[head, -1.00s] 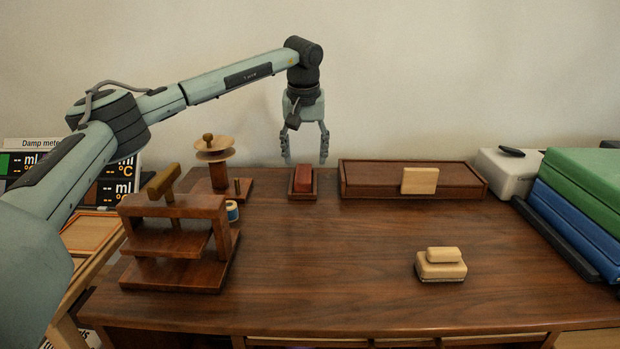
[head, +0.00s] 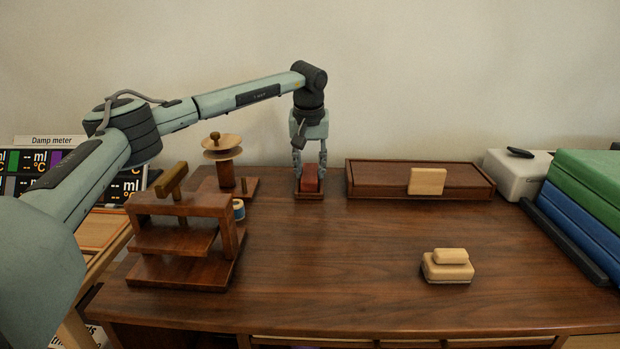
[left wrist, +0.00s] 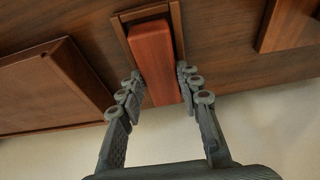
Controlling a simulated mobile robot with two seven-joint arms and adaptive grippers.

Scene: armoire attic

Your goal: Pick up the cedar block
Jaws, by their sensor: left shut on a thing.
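The reddish cedar block (head: 311,182) stands in a small dark wooden tray (head: 309,196) at the back middle of the desk. My left gripper (head: 310,174) points down from above and is shut on the block. In the left wrist view the fingers (left wrist: 160,78) lie on both sides of the red block (left wrist: 152,60), with the tray's rim (left wrist: 122,30) around its far end. I cannot see a clear gap under the block. My right gripper is not in view.
A long wooden box (head: 380,180) with a pale block (head: 427,181) at its front is right of the tray. Pale stacked blocks (head: 447,268) lie front right. The middle desk is clear.

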